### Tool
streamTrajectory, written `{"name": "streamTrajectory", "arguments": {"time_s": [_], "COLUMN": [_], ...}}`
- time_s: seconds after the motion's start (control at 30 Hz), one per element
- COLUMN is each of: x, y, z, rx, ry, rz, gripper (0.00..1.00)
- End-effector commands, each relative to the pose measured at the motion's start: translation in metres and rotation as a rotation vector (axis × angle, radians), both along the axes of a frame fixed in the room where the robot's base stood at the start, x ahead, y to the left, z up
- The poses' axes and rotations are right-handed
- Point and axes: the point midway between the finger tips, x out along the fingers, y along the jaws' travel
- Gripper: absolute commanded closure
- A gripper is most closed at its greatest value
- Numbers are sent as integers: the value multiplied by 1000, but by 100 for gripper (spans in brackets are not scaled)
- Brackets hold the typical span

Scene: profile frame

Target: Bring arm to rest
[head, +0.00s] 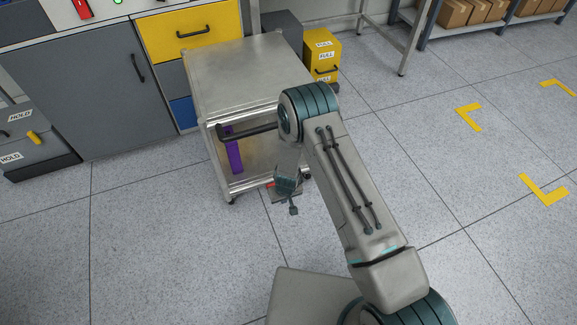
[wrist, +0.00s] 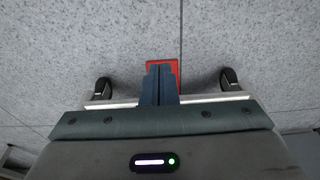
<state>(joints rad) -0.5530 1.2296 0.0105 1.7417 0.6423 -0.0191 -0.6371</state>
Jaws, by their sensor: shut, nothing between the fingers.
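My arm reaches forward and bends down in the head view. My gripper (head: 293,209) hangs low in front of the metal cart (head: 243,75), above the floor. In the wrist view the two dark fingers of my gripper (wrist: 159,68) are closed together with nothing between them. A red item (wrist: 176,68) shows behind the fingertips, partly hidden by them; I cannot tell what it is.
The cart has a dark handle bar (head: 248,130) and a purple object (head: 234,154) on its lower shelf. Grey cabinets (head: 95,90) stand at the left. A yellow drawer box (head: 322,55) stands behind the cart. The floor at the right is clear, with yellow corner marks (head: 543,190).

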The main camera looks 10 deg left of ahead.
Motion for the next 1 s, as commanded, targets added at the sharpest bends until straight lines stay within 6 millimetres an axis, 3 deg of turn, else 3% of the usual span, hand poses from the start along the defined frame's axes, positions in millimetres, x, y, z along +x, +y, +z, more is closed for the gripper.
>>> {"name": "streamTrajectory", "arguments": {"time_s": [0.23, 0.37, 0.67, 1.0], "x": [1, 12, 38, 26], "y": [0, -1, -27, -85], "z": [5, 45, 228, 425], "rx": [2, 23, 98, 140], "ry": [-1, -4, 0, 0], "rz": [-1, -16, -91, -183], "gripper": [100, 100, 100, 100]}}
